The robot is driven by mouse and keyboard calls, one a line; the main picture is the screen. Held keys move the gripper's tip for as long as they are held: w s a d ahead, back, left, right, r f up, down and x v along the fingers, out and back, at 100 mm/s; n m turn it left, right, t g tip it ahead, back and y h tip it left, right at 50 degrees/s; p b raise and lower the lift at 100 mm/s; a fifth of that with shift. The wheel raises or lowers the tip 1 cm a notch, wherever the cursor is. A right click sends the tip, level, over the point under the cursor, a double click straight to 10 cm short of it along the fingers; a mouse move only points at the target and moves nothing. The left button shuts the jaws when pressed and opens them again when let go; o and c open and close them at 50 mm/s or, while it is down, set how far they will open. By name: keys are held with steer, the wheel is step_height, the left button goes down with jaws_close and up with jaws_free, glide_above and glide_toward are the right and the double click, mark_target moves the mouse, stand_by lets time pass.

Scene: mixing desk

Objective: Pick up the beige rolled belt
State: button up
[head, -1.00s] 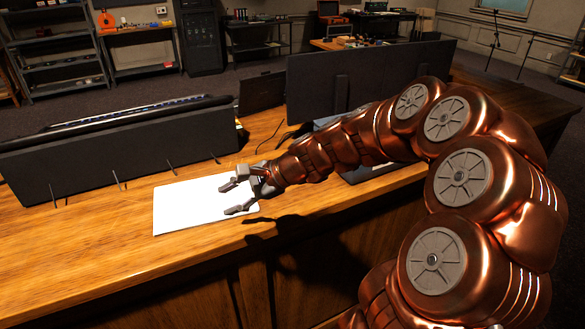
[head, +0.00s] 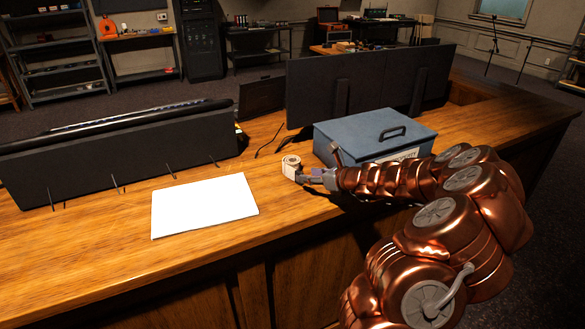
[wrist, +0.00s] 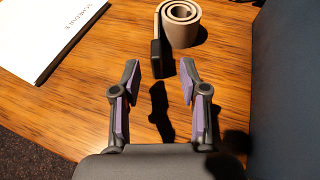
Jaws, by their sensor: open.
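The beige rolled belt (head: 291,165) stands on the wooden desk, left of the blue box. In the wrist view the belt (wrist: 183,27) is a spiral coil with a dark buckle piece (wrist: 158,57) at its near left side. My gripper (head: 306,174) is low over the desk at the belt's right side in the head view. In the wrist view my gripper (wrist: 160,72) is open and empty, its two purple-padded fingers apart. The belt lies just beyond the fingertips, with the dark piece nearly between them. I cannot tell whether a finger touches it.
A blue metal box (head: 375,135) with a handle stands close to my arm; its side (wrist: 286,80) fills the right of the wrist view. A white booklet (head: 205,206) lies to the left. Black monitors (head: 370,80) stand behind. The desk left of the belt (head: 235,165) is clear.

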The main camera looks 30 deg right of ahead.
mark_target(300, 184)
steer(key=shift+f+p+x, duration=0.2)
steer(key=shift+p+x, duration=0.3)
steer(key=shift+x, duration=0.9)
steer(key=shift+f+p+x, duration=0.15)
steer(key=shift+p+x, duration=0.35)
steer(key=shift+x, duration=0.9)
steer(key=shift+s+a, duration=0.15)
steer(key=shift+s, duration=0.05)
steer(key=shift+c, duration=0.2)
jaws_close()
